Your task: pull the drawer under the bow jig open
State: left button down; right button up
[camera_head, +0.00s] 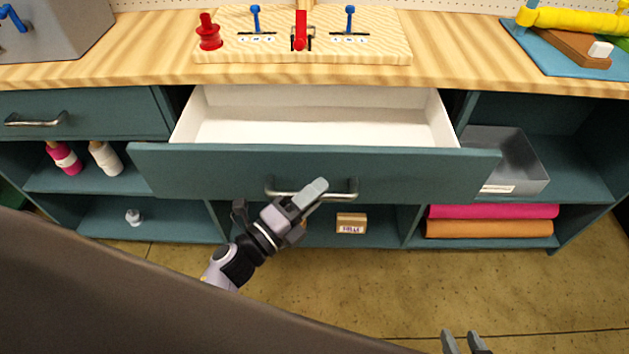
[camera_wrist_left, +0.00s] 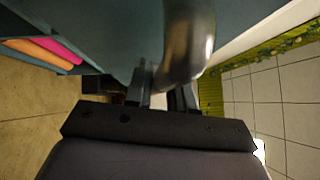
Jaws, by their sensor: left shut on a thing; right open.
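The teal drawer (camera_head: 400,172) under the bow jig (camera_head: 300,50) stands well open, and its empty white inside shows in the head view. Its metal bar handle (camera_head: 340,190) runs along the middle of the front. My left gripper (camera_head: 310,196) is shut on the handle. The left wrist view shows the handle (camera_wrist_left: 188,40) close up between the fingers (camera_wrist_left: 165,95). My right gripper (camera_head: 465,343) is open and empty at the bottom edge of the head view, low over the floor and apart from the drawer.
A grey bin (camera_head: 515,165) sits on the right shelf above pink and orange rolls (camera_head: 490,220). A small labelled box (camera_head: 351,222) sits under the open drawer. The floor at front right is clear.

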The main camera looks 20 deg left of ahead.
pick_arm(q)
jog(key=shift+s+d, duration=0.15)
jog(key=shift+s, duration=0.55)
pick_arm(e)
jog(key=shift+s+d, duration=0.1)
jog(key=shift+s, duration=0.3)
pick_arm(q)
jog(key=c, duration=1.1)
grip_release()
jog(key=shift+b+v, duration=0.4)
jog(key=shift+v, duration=3.2)
pick_arm(e)
jog(key=shift+f, duration=0.3)
